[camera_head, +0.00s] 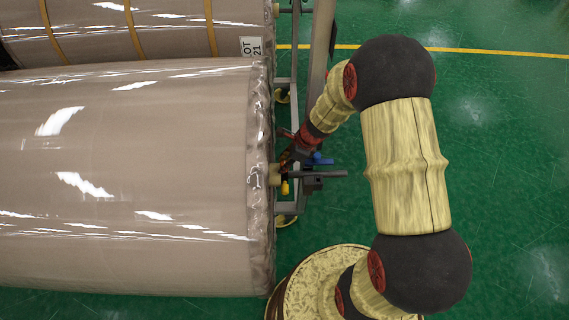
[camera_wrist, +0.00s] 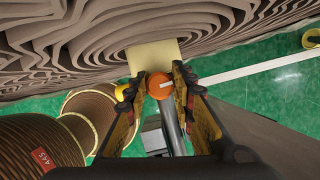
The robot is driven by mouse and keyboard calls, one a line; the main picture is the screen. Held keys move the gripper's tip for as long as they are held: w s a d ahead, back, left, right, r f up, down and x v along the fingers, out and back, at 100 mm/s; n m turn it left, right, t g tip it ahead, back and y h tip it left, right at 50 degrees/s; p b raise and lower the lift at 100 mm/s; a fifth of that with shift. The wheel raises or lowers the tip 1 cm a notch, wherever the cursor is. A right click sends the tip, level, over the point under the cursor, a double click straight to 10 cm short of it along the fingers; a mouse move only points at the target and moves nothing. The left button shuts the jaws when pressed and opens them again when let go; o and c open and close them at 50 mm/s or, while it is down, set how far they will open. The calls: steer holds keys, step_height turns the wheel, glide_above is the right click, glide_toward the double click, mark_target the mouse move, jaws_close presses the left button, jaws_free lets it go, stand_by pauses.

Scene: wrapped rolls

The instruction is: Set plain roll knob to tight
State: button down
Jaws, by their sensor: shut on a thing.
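The plain roll (camera_head: 130,180) is wrapped in glossy brown film without bands and lies in the front left of the head view. Its creased end, with a pale core block (camera_wrist: 150,55), fills the top of the wrist view. An orange knob (camera_wrist: 160,84) sits just below that block in the wrist view, between the two fingertips of my gripper (camera_wrist: 158,86). The jaws are shut on the knob. In the head view my gripper (camera_head: 288,158) is at the roll's right end, partly hidden by my wrist; the orange knob cannot be made out there.
A banded roll (camera_head: 100,30) with a lot label lies behind. A blue handle (camera_head: 320,158), a grey bar (camera_head: 325,174) and a yellow part (camera_head: 285,187) are close to my gripper. A grey stand post (camera_head: 318,60) rises behind. Green floor is clear at right.

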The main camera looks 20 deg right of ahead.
steer(key=m, duration=0.3)
steer(key=m+t+h, duration=0.1)
steer(key=m, duration=0.1)
steer(key=shift+m+t+h, duration=0.3)
steer(key=shift+m, duration=0.1)
steer(key=m+h, duration=0.1)
steer(key=m, duration=0.2)
steer(key=m+h, duration=0.1)
steer(key=m, duration=0.2)
steer(key=shift+t, duration=0.4)
steer(key=shift+m+h, duration=0.3)
steer(key=shift+m, duration=0.1)
steer(key=c, duration=1.6)
jaws_free()
steer(key=shift+o, duration=0.5)
steer(key=v, duration=0.7)
steer(key=shift+r, duration=0.25)
